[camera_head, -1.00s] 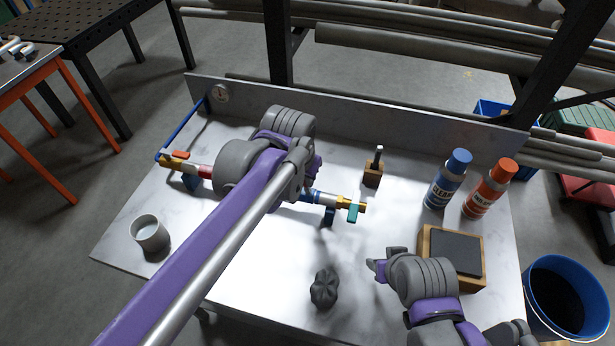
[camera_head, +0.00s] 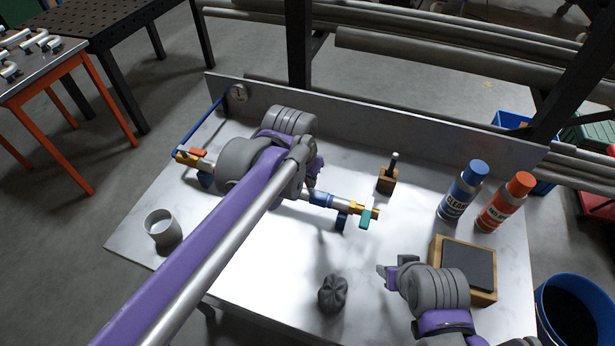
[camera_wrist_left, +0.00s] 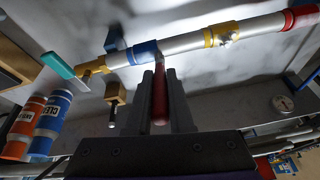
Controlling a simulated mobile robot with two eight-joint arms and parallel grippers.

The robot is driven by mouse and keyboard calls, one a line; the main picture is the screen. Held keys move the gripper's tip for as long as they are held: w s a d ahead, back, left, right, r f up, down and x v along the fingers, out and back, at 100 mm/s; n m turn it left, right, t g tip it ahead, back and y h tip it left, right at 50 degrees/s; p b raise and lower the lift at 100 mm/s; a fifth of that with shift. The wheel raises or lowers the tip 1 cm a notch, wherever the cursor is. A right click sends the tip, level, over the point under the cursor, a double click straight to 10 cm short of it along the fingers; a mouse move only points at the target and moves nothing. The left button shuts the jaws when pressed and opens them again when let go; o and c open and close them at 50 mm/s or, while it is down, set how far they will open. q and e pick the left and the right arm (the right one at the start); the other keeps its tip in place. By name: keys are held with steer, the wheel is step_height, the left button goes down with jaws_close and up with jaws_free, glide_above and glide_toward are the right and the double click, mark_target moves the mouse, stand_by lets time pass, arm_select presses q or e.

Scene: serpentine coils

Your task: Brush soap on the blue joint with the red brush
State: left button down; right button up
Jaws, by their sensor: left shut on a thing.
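A straight pipe with coloured joints lies above the bench. Its blue joint (camera_head: 321,199) shows just right of my left gripper (camera_head: 312,172) in the head view. The blue joint (camera_wrist_left: 145,52) is also in the wrist view, beyond the fingers. My left gripper (camera_wrist_left: 167,103) is shut on the red brush (camera_wrist_left: 160,98), whose front end overlaps the joint's lower right edge. I cannot tell whether they touch. The brush is hidden in the head view. A grey cup (camera_head: 163,229) with pale liquid stands at the left. My right gripper (camera_head: 390,272) is over the bench's right part, its jaw opening unclear.
A wooden block with an upright dark tool (camera_head: 387,178) stands behind the pipe. A blue-capped bottle (camera_head: 460,192) and an orange-capped bottle (camera_head: 503,203) stand right. A dark lump (camera_head: 332,294) lies in front. A wooden-framed pad (camera_head: 466,265) is front right, near a blue bin (camera_head: 575,310).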

arm_select(q)
steer(key=shift+w+r+p, duration=0.1)
steer(key=shift+r+p, duration=1)
steer(key=shift+r, duration=2)
arm_select(e)
steer(key=shift+t, duration=0.3)
steer(key=w+r, duration=0.1)
steer(key=r, duration=0.1)
steer(key=w+r, duration=0.1)
steer(key=r, duration=0.1)
steer(key=shift+w, duration=0.15)
